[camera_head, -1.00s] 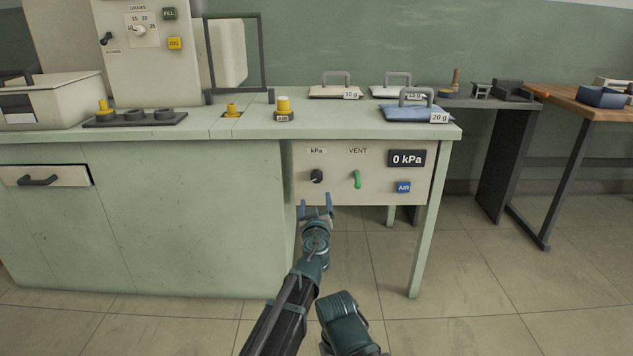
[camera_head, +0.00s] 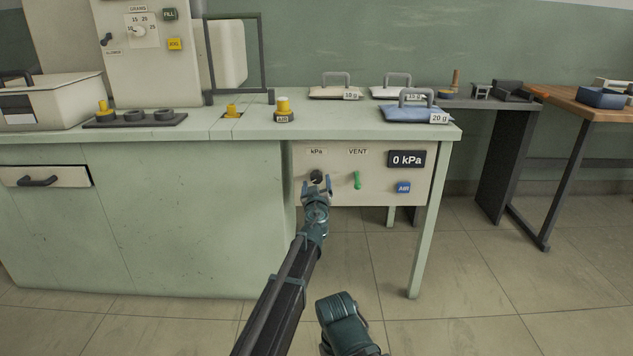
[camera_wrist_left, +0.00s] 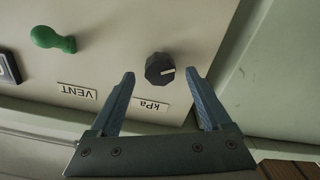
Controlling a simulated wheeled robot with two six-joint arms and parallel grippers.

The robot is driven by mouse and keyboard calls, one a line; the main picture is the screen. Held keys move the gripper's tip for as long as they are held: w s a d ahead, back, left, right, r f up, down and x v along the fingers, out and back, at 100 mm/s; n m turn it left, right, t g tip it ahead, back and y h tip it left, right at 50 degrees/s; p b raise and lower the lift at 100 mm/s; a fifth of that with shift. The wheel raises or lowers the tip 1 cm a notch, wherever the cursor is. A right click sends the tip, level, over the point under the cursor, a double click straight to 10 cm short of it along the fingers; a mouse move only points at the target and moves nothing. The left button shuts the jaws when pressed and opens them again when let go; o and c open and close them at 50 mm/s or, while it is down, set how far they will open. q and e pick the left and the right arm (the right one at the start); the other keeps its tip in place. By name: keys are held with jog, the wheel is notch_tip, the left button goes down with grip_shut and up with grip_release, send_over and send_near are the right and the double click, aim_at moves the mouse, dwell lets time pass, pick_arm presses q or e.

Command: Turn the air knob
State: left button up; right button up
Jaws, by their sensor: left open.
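The black air knob (camera_head: 316,176) sits under the kPa label on the panel below the worktop. It also shows in the left wrist view (camera_wrist_left: 160,69), round, with a pale pointer line. My left gripper (camera_head: 316,186) is open in front of the knob. In the left wrist view my left gripper (camera_wrist_left: 166,88) has its fingers apart, one to either side of the knob's edge and label, with nothing between them held. The display (camera_head: 406,159) reads 0 kPa.
The green VENT lever (camera_head: 357,180) is right of the knob, with the blue AIR button (camera_head: 403,187) farther right. The yellow-topped AIR button (camera_head: 283,107) stands on the worktop (camera_head: 330,125) above. A table leg (camera_head: 422,240) stands to the right.

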pick_arm(q)
jog(key=shift+w, duration=1.15)
grip_shut()
